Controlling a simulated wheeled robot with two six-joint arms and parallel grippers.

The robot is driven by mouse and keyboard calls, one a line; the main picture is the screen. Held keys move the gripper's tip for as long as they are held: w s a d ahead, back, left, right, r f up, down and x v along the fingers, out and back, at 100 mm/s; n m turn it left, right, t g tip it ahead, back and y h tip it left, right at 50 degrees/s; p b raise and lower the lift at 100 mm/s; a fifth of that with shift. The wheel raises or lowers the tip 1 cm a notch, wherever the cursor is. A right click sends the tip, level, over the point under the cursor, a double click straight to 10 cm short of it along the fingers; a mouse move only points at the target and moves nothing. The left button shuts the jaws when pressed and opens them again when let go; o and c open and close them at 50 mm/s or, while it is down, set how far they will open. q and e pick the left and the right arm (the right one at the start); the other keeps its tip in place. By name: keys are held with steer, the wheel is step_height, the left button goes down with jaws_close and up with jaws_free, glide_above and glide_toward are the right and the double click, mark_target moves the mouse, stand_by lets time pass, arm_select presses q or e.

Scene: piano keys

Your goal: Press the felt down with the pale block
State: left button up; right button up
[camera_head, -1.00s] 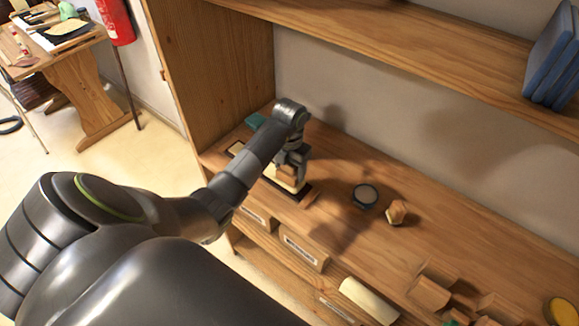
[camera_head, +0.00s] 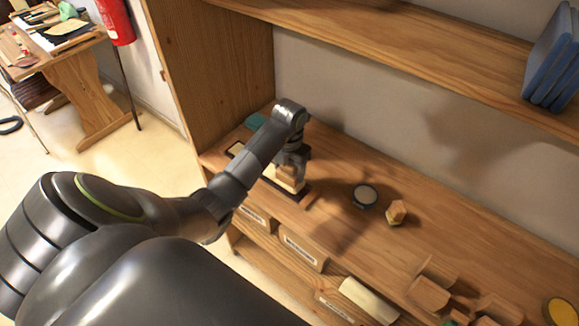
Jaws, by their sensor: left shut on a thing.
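My left gripper (camera_head: 294,160) points down over the wooden shelf, near its left end. It is shut on a pale block (camera_head: 288,178). The block is low over a dark flat piece (camera_head: 304,194) on the shelf, partly hidden by my arm. I cannot tell the felt for sure, nor whether the block touches what lies under it. My right gripper is not in view.
A dark round tin (camera_head: 364,196) and a small wooden block (camera_head: 396,212) stand to the right on the shelf. Several wooden pieces (camera_head: 430,290) lie at the lower right. A wooden side panel (camera_head: 230,70) rises at the left.

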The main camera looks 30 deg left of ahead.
arm_select(q)
steer(key=shift+w+r+p, duration=0.1)
steer(key=shift+r+p, duration=2.6)
steer(key=shift+r, duration=1.3)
